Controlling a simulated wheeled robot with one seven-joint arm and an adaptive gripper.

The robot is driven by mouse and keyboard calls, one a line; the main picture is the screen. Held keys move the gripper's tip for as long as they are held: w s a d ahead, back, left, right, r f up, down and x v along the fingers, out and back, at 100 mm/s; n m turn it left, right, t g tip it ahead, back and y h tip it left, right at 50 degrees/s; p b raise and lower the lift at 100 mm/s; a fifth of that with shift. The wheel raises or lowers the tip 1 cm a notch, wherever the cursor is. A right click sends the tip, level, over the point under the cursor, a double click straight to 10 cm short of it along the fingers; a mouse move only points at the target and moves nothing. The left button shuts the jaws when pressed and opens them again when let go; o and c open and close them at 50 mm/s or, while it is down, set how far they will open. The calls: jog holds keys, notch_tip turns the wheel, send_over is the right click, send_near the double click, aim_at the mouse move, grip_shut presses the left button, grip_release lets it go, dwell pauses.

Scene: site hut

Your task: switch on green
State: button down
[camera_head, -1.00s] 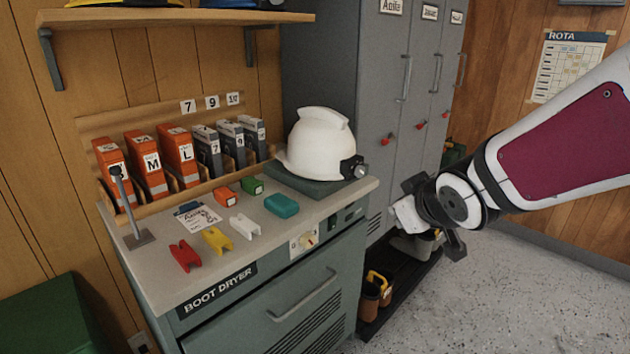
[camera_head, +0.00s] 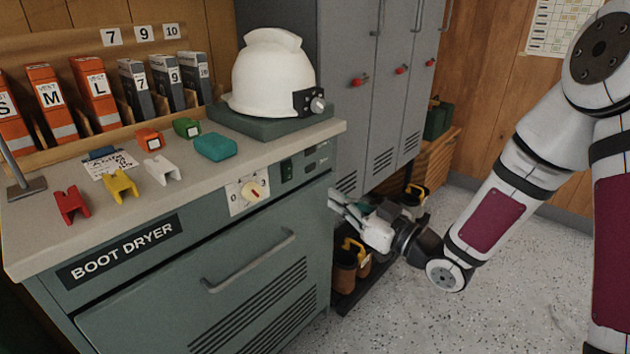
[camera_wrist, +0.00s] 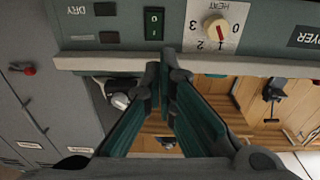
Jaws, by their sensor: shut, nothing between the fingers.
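The green rocker switch (camera_head: 287,170) is on the front panel of the boot dryer (camera_head: 130,252), right of the heat dial (camera_head: 250,191). In the wrist view, upside down, the switch (camera_wrist: 154,23) shows as a dark-framed green rocker beside the cream dial (camera_wrist: 215,27). My gripper (camera_head: 335,200) is in front of the dryer's right end, lower than the switch and right of it. In the wrist view my gripper's fingertips (camera_wrist: 165,66) are together, with nothing between them, just beside the switch in the picture. They do not appear to touch it.
A white helmet (camera_head: 270,75) with a lamp sits on the dryer top. Coloured clips and small blocks lie there too. Grey lockers (camera_head: 350,110) stand behind. Boots (camera_head: 345,268) stand on a dark tray right of the dryer. The floor at right is clear.

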aim_at(286, 167)
jog(key=shift+d+f+y, duration=0.15)
jog(key=shift+d+y, duration=0.15)
jog(key=shift+d, duration=0.05)
jog(key=b+x, duration=0.3)
jog(key=x, duration=1)
jog(key=shift+w+a, duration=0.35)
jog(key=shift+a, duration=0.05)
